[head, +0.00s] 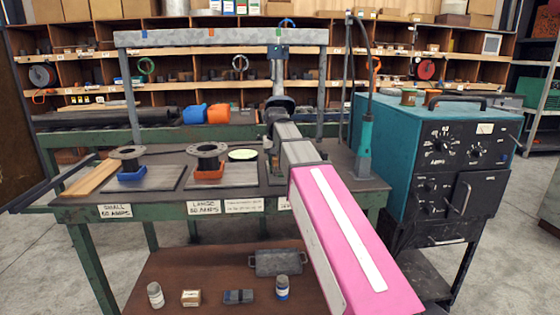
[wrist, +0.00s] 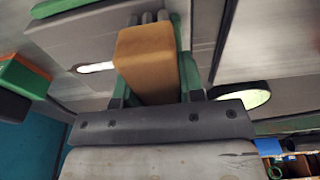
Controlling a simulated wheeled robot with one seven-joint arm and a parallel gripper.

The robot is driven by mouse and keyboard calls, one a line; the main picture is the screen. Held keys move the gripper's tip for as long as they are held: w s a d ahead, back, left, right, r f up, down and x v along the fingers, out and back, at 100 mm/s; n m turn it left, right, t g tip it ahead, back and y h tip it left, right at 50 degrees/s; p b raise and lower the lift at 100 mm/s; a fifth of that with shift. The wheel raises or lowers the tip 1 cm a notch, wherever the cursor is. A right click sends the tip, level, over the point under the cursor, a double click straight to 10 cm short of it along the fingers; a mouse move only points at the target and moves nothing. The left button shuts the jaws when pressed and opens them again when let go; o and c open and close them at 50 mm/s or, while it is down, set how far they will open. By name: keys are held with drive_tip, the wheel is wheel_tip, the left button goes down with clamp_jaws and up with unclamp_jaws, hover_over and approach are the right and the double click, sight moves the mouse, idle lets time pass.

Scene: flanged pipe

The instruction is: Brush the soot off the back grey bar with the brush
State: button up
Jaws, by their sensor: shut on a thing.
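My gripper (wrist: 150,95) has green fingers, shut around a tan block, seemingly the brush's body (wrist: 147,65). The brush's bristles cannot be made out. In the head view my pink and grey arm reaches over the right part of the workbench and hides the brush. A long grey bar (head: 200,38) spans the back of the bench on posts, with small coloured marks. Soot cannot be told on it. In the wrist view grey flat surfaces lie behind the brush; I cannot tell which is a bar or whether the brush touches one.
Flanged pipe pieces stand in a blue holder (head: 132,174) and an orange holder (head: 208,170) on the bench. A black-rimmed pale green disc (head: 242,155) lies beside them, and a wooden strip (head: 91,178) at left. A teal welding machine (head: 385,140) stands at right.

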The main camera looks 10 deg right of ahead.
drive_tip(key=shift+d+r, duration=0.1)
drive_tip(key=shift+d, duration=4.65)
drive_tip(key=shift+a, duration=4.8)
drive_tip(key=shift+d, duration=4.85)
drive_tip(key=shift+r, duration=3.4)
